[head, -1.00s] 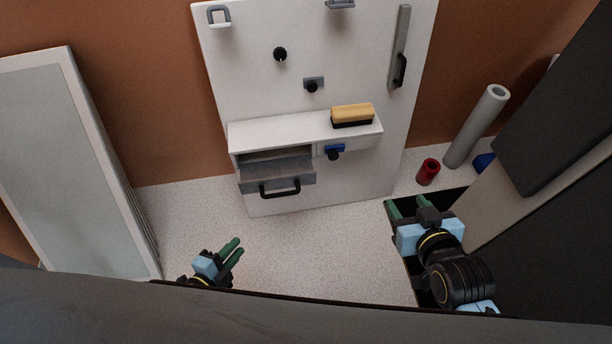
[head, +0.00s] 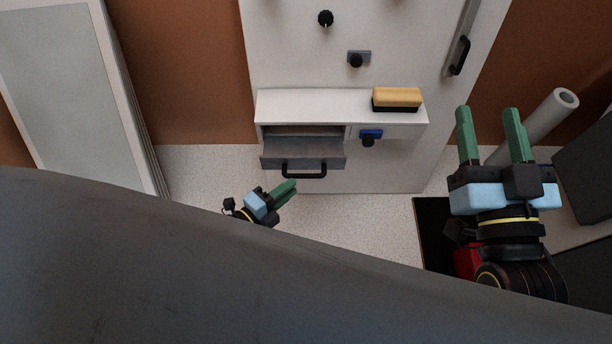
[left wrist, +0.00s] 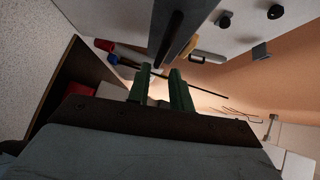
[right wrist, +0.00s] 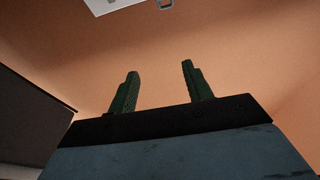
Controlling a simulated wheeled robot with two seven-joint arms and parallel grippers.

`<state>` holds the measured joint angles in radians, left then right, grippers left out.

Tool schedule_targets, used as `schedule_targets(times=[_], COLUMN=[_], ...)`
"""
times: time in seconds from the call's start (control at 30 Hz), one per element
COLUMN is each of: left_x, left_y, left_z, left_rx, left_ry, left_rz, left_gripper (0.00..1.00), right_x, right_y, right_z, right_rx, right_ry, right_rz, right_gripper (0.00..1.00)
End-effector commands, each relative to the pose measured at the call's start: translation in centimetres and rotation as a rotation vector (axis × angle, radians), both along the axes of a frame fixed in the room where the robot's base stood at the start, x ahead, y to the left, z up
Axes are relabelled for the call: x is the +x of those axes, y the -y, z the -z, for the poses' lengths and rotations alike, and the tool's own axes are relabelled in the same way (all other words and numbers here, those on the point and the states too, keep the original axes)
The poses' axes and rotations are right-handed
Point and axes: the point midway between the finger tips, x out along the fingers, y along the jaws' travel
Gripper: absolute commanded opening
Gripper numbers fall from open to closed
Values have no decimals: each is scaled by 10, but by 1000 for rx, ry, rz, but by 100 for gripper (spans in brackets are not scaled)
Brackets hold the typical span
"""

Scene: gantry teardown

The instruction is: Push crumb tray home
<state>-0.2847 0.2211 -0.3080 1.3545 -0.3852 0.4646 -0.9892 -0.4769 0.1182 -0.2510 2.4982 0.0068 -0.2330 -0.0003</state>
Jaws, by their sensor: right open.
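The crumb tray (head: 290,152) is a grey drawer with a black bar handle (head: 304,174). It sticks partly out of the left opening of the white housing (head: 310,105). My left gripper (head: 291,188) is just below and left of the handle, apart from it, pointing up and right. In the left wrist view its two green fingers (left wrist: 160,75) stand apart with nothing between them.
Black knobs sit higher on the panel. A grey tube (head: 545,120) stands at right, partly behind my right gripper. A framed pale panel (head: 50,85) leans at left.

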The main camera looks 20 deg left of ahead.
Motion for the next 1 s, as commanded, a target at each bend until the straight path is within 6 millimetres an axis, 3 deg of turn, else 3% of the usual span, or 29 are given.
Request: schedule_targets(times=[0.3, 0.5, 0.9, 1.0], left_x=[36, 53, 58, 58], left_y=[20, 30, 33, 33], left_z=[7, 9, 9, 9], left_rx=[-1, -1, -1, -1], left_ry=[2, 2, 0, 0], left_rz=[0, 0, 0, 0], left_gripper=[22, 22, 22, 10], right_x=[-15, -22, -25, -25], right_y=[-2, 0, 0, 0], right_z=[-39, -48, -52, -52], right_rx=[90, 120, 129, 129], right_ry=[282, 386, 419, 419], right_rz=[-15, -14, -14, -14], right_gripper=[50, 50, 50, 50])
